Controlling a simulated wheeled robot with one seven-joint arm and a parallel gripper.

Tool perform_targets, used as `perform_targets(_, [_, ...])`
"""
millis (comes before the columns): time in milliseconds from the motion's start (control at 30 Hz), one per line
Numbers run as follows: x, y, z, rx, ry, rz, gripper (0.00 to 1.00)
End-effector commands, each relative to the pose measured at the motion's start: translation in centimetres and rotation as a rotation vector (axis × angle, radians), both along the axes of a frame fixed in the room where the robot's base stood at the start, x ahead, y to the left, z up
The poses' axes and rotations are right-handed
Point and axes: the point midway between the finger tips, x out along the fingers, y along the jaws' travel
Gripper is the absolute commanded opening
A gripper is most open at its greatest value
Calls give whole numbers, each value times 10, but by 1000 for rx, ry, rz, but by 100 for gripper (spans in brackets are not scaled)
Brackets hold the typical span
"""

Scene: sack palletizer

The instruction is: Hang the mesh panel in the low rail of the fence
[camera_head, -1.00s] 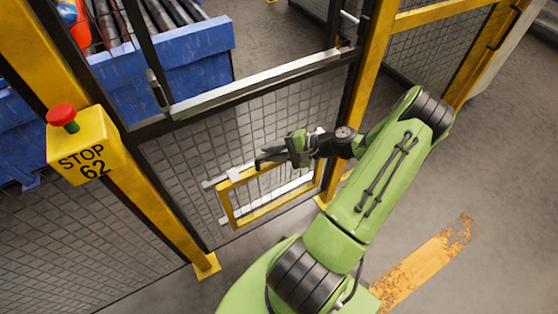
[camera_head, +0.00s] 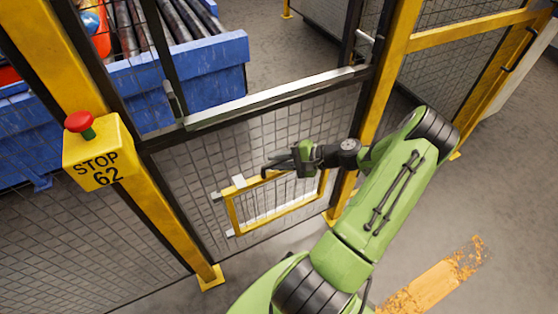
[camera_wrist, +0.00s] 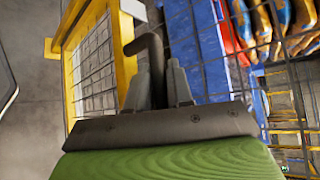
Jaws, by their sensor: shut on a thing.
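The mesh panel (camera_head: 233,214) has a yellow frame and stands upright against the lower part of the fence (camera_head: 190,170). Pale rail ends (camera_head: 218,196) show beyond its left side, one high and one low; the rest of the rails is largely hidden behind it. My gripper (camera_head: 285,165) is at the panel's upper edge, shut on the dark bent handle. In the wrist view the handle (camera_wrist: 146,48) rises between the fingers (camera_wrist: 160,88), with the panel's yellow frame (camera_wrist: 122,58) to the left. Whether the panel sits in the low rail I cannot tell.
A silver rail (camera_head: 275,97) crosses the fence higher up. Yellow posts (camera_head: 175,225) stand on both sides, the left one with a STOP 62 button box (camera_head: 98,160). A blue-sided roller conveyor (camera_head: 200,75) is behind the fence. An orange floor marking (camera_head: 435,280) lies at front right.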

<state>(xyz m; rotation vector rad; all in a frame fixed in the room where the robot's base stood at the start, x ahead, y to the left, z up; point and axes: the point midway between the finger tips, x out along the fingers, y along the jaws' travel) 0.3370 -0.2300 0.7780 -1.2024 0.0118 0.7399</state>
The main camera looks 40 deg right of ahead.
Motion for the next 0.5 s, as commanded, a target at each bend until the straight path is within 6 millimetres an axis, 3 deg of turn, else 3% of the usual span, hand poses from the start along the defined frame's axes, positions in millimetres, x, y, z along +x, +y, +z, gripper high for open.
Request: perform_targets(500, [1,0,-9,0,-4,0,0])
